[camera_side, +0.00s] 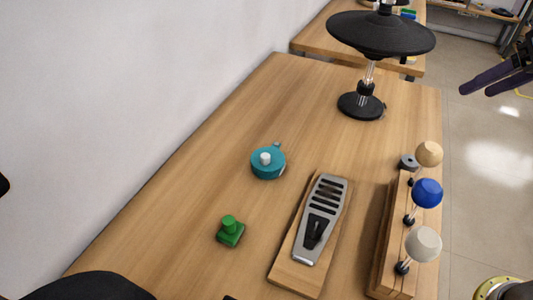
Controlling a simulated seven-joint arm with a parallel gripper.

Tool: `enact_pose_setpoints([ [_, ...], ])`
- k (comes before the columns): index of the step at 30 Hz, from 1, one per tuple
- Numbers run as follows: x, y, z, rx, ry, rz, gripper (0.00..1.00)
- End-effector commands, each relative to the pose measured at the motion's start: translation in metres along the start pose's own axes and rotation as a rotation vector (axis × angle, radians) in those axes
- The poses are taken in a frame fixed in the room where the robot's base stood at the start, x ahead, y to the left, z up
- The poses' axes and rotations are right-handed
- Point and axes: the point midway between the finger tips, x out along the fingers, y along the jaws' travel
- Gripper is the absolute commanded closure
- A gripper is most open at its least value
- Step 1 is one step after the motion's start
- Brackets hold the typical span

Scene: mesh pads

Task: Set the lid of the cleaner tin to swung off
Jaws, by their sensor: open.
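The cleaner tin appears to be the small round teal tin (267,168) on the wooden table, left of the grey pedal. It has a white knob on top, a small teal tab at its back edge and a pale patch on its right side. Its lid seems to lie over the top, but the tin is too small to be sure. My gripper (472,92) shows at the upper right edge as two dark purple fingers, open and empty. It is over the floor side, well apart from the tin. The rest of it is out of frame.
A grey pedal on a board (321,215) lies right of the tin. A green stamp-like object (230,233) is in front. A wooden rack with several knobs (388,262) lines the right edge. A wall borders the left.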

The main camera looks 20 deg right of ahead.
Motion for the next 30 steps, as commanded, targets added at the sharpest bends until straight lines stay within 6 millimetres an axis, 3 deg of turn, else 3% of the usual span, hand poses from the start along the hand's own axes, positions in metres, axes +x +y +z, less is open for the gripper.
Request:
enact_pose_setpoints([
  [3,0.025,-0.043,-0.042,-0.01,-0.018,-0.015,0.41],
  [6,0.05,-0.082,-0.065,-0.027,-0.034,-0.027,0.41],
  [11,0.1,-0.154,-0.081,-0.08,-0.071,-0.043,0.41],
  [15,0.147,-0.219,-0.069,-0.158,-0.113,-0.054,0.41],
  [18,0.177,-0.256,-0.048,-0.228,-0.149,-0.055,0.41],
  [21,0.199,-0.279,-0.022,-0.282,-0.188,-0.052,0.41],
  [25,0.214,-0.294,0.005,-0.329,-0.226,-0.045,0.41],
  [30,0.222,-0.297,0.011,-0.337,-0.229,-0.047,0.41],
])
